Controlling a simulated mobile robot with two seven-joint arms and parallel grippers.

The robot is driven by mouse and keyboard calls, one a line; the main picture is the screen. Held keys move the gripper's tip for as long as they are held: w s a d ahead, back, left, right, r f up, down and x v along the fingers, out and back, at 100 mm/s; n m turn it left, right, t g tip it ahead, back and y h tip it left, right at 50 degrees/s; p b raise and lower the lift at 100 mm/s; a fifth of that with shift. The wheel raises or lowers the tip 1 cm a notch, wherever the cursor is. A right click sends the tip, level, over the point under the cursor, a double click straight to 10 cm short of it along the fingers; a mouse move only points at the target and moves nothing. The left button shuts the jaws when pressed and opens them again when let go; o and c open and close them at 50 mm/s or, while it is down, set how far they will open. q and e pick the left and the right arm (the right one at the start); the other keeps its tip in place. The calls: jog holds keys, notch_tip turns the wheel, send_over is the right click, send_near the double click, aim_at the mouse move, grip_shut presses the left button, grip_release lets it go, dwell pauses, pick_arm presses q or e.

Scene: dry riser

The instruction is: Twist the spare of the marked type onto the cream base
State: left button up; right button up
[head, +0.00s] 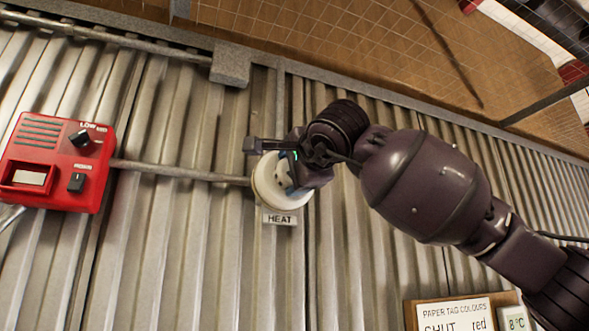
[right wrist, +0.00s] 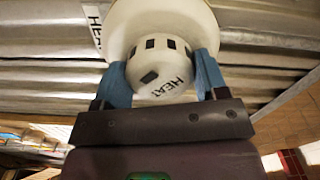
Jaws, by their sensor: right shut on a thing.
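The cream base (head: 268,180) is a round disc on the corrugated wall, above a label reading HEAT (head: 280,218). It also shows in the right wrist view (right wrist: 205,12), behind the detector. A white detector head (right wrist: 158,68) marked HEAT, with dark slots round its side, is against the base. I cannot tell whether it is locked in. My right gripper (head: 290,172) is at the base, its blue fingers (right wrist: 165,75) shut on either side of the detector head. My left gripper is not in view.
A red control box (head: 58,162) with dark knobs is on the wall at the left. A conduit (head: 180,172) runs from it to the base. A grey junction box (head: 231,64) sits above. A paper tag colours board (head: 455,312) is at the lower right.

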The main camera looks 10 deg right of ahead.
jog(key=shift+w, duration=0.1)
jog(key=o, duration=1)
jog(key=shift+o, duration=0.2)
jog(key=s+d+b, duration=0.2)
jog(key=s+b, duration=0.1)
jog(key=s, duration=0.7)
jog(key=shift+s, duration=0.35)
jog(key=shift+r, duration=0.1)
